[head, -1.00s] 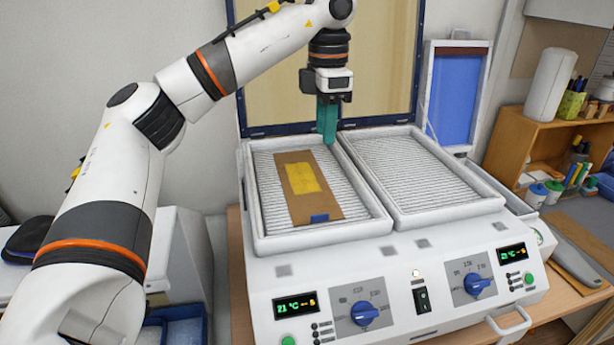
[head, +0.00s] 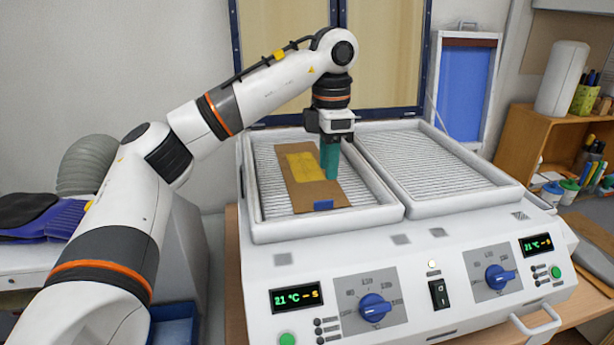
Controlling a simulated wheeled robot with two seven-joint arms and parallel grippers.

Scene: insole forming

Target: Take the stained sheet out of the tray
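The stained sheet (head: 304,190) is a brown rectangle with a large yellow stain (head: 306,167) and a small blue tab (head: 323,205) at its near edge. It lies in the left ribbed tray (head: 264,184) of the white machine. My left gripper (head: 330,176) points straight down with teal fingers at the sheet's right long edge. The fingers overlap each other from this side, so their gap is hidden. I cannot tell whether they touch the sheet. My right gripper is not in view.
The right tray (head: 432,170) is empty. The machine's front panel (head: 415,285) has blue dials and displays. A raised lid frame (head: 290,60) stands behind the trays. A blue panel (head: 462,90) and a wooden shelf (head: 527,120) stand at the right.

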